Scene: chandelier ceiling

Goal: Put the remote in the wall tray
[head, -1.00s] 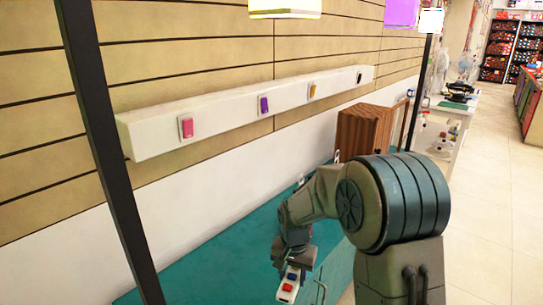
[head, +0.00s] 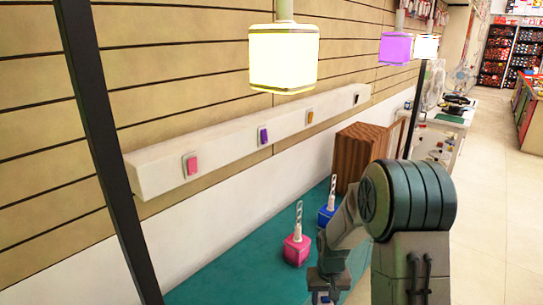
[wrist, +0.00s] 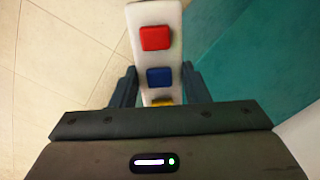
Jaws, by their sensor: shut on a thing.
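The remote (wrist: 157,58) is a white bar with red, blue and yellow buttons. In the wrist view my gripper (wrist: 157,84) is shut on it, one finger on each side. The remote's far end sticks out past the fingers, and its near end is hidden by the gripper body. In the head view my gripper (head: 324,284) is low at the bottom edge, over or beside the teal counter's front; the remote is barely visible there. No clear open tray shows on the wall; a long white ledge (head: 225,140) with several coloured switches runs along it.
A wooden box (head: 358,155) stands behind. Lit lamps (head: 283,58) hang above. A dark post (head: 105,150) crosses the left side. Open floor lies right.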

